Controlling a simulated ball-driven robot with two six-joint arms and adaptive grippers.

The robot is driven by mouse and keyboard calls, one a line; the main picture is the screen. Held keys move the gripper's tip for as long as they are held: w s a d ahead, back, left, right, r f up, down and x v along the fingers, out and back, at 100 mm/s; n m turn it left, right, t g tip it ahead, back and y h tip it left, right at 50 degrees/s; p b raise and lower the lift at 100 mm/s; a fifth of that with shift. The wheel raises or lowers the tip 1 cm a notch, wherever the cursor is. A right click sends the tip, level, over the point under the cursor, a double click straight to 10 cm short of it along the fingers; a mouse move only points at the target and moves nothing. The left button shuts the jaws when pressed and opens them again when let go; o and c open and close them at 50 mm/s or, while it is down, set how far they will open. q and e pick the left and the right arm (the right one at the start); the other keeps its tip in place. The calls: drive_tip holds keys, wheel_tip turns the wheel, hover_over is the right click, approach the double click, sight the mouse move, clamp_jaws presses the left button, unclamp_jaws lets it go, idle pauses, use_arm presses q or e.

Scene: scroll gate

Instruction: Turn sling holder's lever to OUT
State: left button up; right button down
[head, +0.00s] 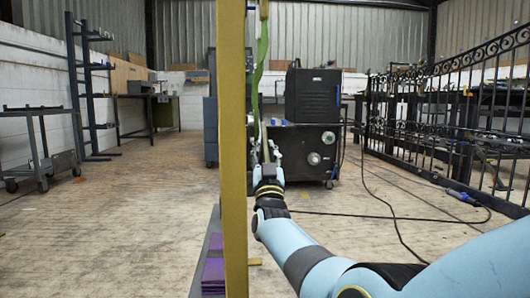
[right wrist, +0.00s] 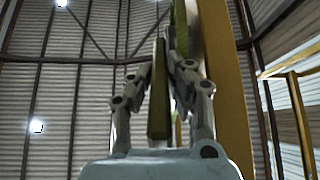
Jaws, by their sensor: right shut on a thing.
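My right gripper (head: 265,158) is in front of me, just right of the tall yellow post (head: 233,150). In the right wrist view its two fingers (right wrist: 160,75) are closed around an upright, dark olive bar (right wrist: 158,105). I cannot tell for sure whether this bar is the lever. A green sling (head: 262,45) hangs from a small yellowish piece (head: 264,10) at the top and runs down towards the gripper. It also shows behind the fingers in the right wrist view (right wrist: 180,25). No OUT marking is readable. My left gripper is not in view.
Purple slabs (head: 213,275) lie at the post's foot. A black machine on a cabinet (head: 312,95) stands behind the gripper. A black iron gate (head: 450,105) stands at the right, with cables on the floor. The wooden floor (head: 110,220) at left is clear.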

drive_tip(key=shift+f, duration=0.2)
drive_tip(key=c, duration=1.4)
unclamp_jaws()
drive_tip(key=shift+o, duration=0.6)
drive_tip(key=shift+r, duration=0.1)
drive_tip(key=shift+r, duration=0.1)
